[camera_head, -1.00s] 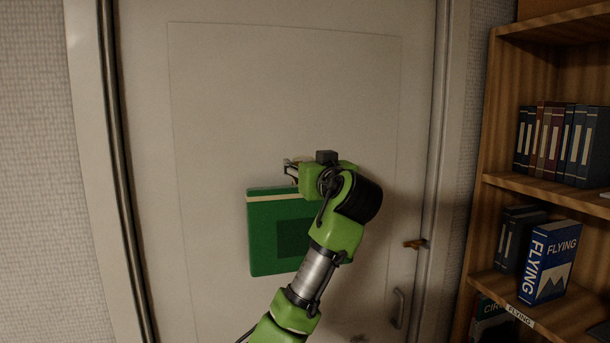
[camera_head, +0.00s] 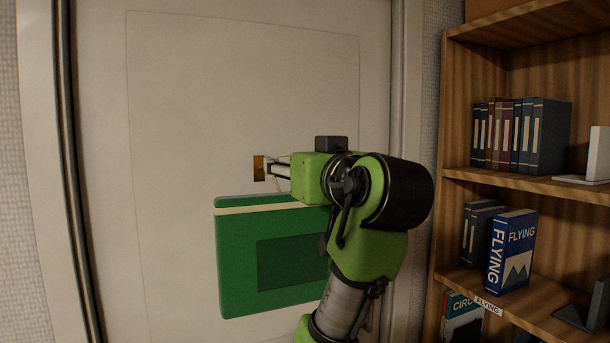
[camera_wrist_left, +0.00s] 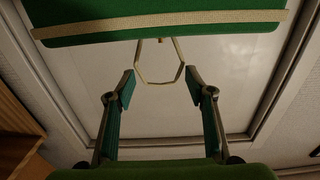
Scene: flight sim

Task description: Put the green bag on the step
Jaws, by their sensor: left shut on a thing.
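The green bag (camera_head: 238,258) is a flat green case with a cream band along its top and a darker square on its face. It hangs upright in front of a pale door. My left gripper (camera_head: 270,169) is above the bag's top edge, shut on its thin handle. In the left wrist view the bag (camera_wrist_left: 150,18) lies across the top of the picture, and its cream handle loop (camera_wrist_left: 160,82) reaches between the fingers of my left gripper (camera_wrist_left: 160,85). My arm hides the bag's right edge. No step is in view. My right gripper is not in view.
The pale door (camera_head: 240,70) fills the middle behind the bag. A wooden bookcase (camera_head: 540,185) with several binders and a blue book (camera_head: 511,252) marked FLYING stands at the right. A white bookend (camera_head: 597,155) sits on a shelf.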

